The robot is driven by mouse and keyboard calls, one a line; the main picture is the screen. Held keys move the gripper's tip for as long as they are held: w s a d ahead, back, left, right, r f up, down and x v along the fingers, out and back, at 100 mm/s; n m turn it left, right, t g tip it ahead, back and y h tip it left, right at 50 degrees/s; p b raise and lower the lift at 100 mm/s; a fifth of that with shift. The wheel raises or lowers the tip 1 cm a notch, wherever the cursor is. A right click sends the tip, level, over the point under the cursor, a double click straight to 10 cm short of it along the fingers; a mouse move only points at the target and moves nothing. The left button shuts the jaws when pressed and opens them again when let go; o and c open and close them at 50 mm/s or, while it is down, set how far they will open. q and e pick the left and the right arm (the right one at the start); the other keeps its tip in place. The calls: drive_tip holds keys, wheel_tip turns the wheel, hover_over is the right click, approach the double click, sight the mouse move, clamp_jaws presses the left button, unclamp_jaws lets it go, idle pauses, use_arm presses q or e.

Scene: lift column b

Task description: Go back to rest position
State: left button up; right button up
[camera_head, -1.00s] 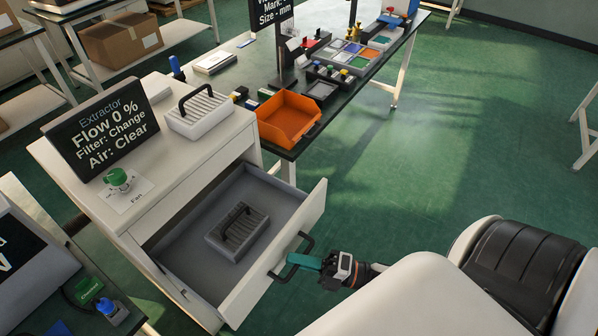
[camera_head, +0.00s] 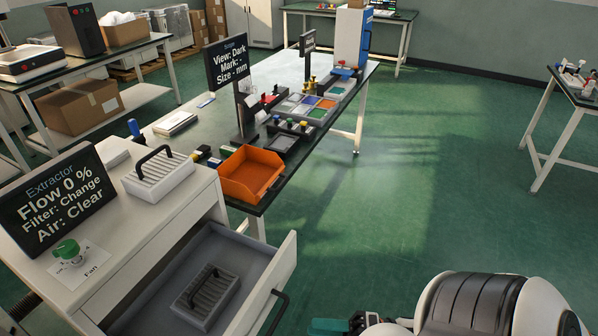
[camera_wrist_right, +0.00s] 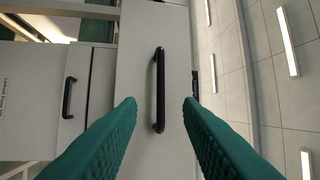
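My right gripper (camera_head: 332,326) shows at the bottom edge of the head view, partly cut off. In the right wrist view its two teal fingers (camera_wrist_right: 160,108) are spread apart, with nothing between them. The black bar handle (camera_wrist_right: 159,90) of the open drawer stands beyond the fingertips, apart from them. In the head view this handle (camera_head: 277,308) is left of the gripper, with a gap between. My left gripper is in neither view.
The grey drawer (camera_head: 262,262) stands open with a slatted filter (camera_head: 206,291) inside. A white cabinet (camera_head: 125,272) carries another filter (camera_head: 158,176) and the extractor sign (camera_head: 55,200). An orange bin (camera_head: 250,174) is on the dark table. Green floor (camera_head: 400,215) is clear to the right.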

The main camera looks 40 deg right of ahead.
drive_tip(key=shift+v, duration=0.9)
drive_tip(key=shift+f, duration=0.1)
drive_tip(key=d+f+m+g+h, duration=0.1)
drive_tip(key=d+f+m+h, duration=0.1)
drive_tip(key=f+m+h, duration=0.7)
drive_tip(key=d+f+m+g+h, duration=0.15)
drive_tip(key=f+m, duration=0.35)
drive_tip(key=f, duration=0.8)
drive_tip(key=s+a+f+m+g+h, duration=0.1)
drive_tip(key=s+a+f+m+g, duration=0.4)
drive_tip(key=s+f, duration=0.3)
drive_tip(key=s+a+f+m+g+h, duration=0.2)
drive_tip(key=s+a+f+m+g, duration=0.2)
drive_tip(key=s+f, duration=0.5)
drive_tip(key=shift+a+f+m+g+p, duration=0.35)
drive_tip(key=shift+a+m+g+p, duration=0.05)
drive_tip(key=shift+m+g, duration=0.65)
